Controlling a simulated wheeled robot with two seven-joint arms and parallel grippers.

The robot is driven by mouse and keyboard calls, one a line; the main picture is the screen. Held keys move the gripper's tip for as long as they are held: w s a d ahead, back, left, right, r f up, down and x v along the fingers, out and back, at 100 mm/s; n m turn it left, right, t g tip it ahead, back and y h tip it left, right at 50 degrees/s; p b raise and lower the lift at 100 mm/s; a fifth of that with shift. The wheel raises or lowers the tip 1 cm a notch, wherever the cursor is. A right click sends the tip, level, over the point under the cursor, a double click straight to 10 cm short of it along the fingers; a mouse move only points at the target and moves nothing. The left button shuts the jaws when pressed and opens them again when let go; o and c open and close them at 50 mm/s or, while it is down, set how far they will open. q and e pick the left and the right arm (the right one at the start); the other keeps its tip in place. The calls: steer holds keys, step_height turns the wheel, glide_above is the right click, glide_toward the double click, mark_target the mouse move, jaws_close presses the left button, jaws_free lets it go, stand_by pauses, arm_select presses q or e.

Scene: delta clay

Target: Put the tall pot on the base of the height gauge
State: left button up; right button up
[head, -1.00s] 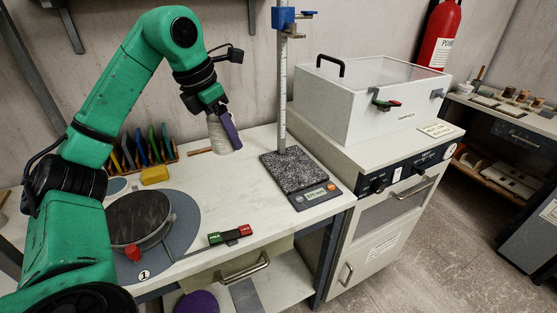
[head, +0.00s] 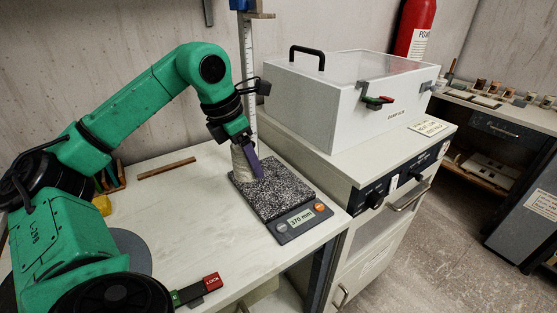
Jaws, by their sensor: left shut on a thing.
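The tall pot (head: 239,166) is a pale grey-beige cylinder, upright in my left gripper (head: 249,158), with a purple finger along its right side. The gripper is shut on it. The pot shows over the back left part of the height gauge's speckled dark base (head: 279,194); I cannot tell whether its bottom touches the base. The gauge's scaled post (head: 247,70) rises behind the gripper, and its display (head: 301,217) reads about 370 mm. The pot's far side is hidden. My right gripper is not in view.
A white lidded box (head: 335,95) stands on the cabinet right of the gauge. A wooden strip (head: 167,168) lies on the white bench (head: 180,215). The bench left of the gauge is mostly clear.

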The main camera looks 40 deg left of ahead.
arm_select(q)
steer(key=p, duration=0.2)
glide_above(281, 184)
steer(key=s, duration=0.1)
steer(key=f, duration=0.6)
steer(key=shift+s+a+f, duration=0.1)
steer(key=shift+s+f, duration=0.1)
steer(key=shift+f, duration=0.15)
steer(key=shift+w+f, duration=0.15)
steer(key=shift+f, duration=0.2)
steer(key=o, duration=1.4)
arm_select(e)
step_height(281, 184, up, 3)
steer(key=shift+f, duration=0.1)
